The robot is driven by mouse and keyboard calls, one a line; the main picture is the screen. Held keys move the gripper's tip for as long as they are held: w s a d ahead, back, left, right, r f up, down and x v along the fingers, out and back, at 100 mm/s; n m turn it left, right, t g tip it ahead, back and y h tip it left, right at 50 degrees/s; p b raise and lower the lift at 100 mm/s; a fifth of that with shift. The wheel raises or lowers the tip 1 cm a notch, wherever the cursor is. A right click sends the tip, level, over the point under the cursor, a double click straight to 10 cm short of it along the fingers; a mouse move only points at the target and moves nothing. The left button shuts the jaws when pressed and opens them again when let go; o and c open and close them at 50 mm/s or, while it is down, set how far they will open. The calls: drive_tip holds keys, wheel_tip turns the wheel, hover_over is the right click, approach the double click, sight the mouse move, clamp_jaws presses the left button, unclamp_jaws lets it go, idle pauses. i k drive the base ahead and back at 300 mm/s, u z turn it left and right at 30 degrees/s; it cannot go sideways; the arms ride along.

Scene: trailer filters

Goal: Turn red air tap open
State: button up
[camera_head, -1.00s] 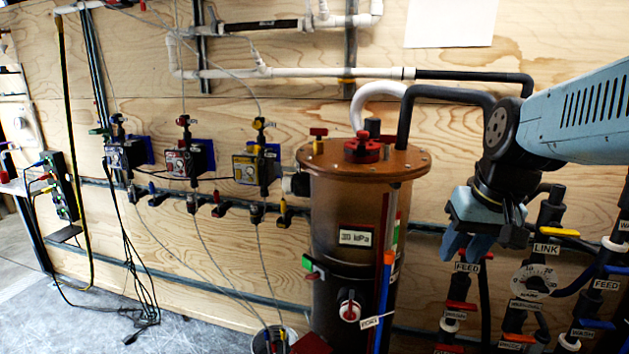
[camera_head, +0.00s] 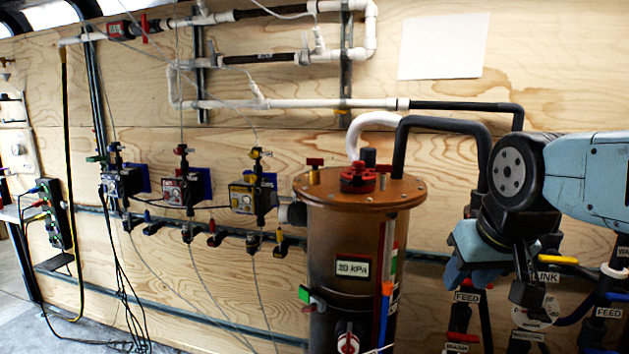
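Several red handles show, and I cannot tell for sure which is the air tap. One small red tap (camera_head: 182,150) sits above the red-faced box (camera_head: 181,192) on the wall, in the middle of three such boxes. A red-handled tap (camera_head: 215,239) hangs on the rail below it, between a blue and a yellow one. Another red handle (camera_head: 144,28) is on the white pipe at upper left. My gripper (camera_head: 468,275) is at the right, beyond the brown tank and well apart from these taps. Its blue fingers point down and seem empty; their gap is unclear.
The brown tank (camera_head: 345,235) with red fittings on its lid stands between my gripper and the wall boxes. Black and white pipes (camera_head: 455,106) run above it. Labelled valves (camera_head: 458,337) crowd the lower right. Thin hoses and cables hang at the left.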

sight(314, 162)
drive_tip(key=z, duration=0.25)
drive_tip(key=k, duration=1.05)
drive_tip(key=u, duration=0.9)
drive_tip(key=i, duration=1.65)
drive_tip(key=z, duration=0.05)
